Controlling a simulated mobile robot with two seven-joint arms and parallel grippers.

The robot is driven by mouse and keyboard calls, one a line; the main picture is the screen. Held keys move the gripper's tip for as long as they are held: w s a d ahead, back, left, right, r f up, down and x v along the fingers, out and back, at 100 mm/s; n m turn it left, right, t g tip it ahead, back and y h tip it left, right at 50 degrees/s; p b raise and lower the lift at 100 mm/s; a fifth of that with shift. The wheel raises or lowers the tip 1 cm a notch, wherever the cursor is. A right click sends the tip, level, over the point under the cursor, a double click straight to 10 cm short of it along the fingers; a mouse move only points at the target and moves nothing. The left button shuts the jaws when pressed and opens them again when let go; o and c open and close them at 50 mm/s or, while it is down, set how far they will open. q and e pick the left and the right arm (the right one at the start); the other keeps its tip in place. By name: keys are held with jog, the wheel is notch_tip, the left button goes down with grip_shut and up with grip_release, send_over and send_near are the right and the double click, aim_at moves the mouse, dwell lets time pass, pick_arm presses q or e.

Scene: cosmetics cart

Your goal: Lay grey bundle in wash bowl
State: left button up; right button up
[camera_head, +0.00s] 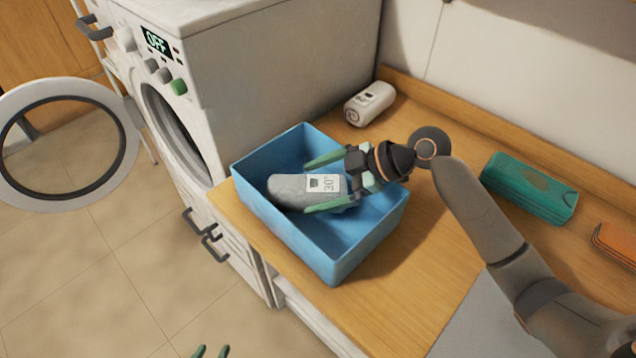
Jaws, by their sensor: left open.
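The grey bundle (290,188) is a rolled cloth with a white label reading 30°. It lies within the blue rectangular wash bowl (345,265), towards its back left; whether it touches the floor is hard to tell. My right gripper (318,184) reaches into the bowl from the right, with one green finger on each side of the bundle. A gap shows between the upper finger and the bundle, so it looks open around it. My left gripper (210,351) is at the bottom edge, low over the floor, open and empty, with only its fingertips showing.
The bowl stands on a wooden counter (440,290) beside a white washing machine (270,75) with its round door (118,120) open. A white roll (370,104), a green bundle (530,187) and an orange folded cloth (615,243) lie on the counter.

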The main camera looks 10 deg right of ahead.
jog(key=shift+d, duration=0.1)
jog(key=b+v, duration=0.1)
jog(key=v, duration=1.1)
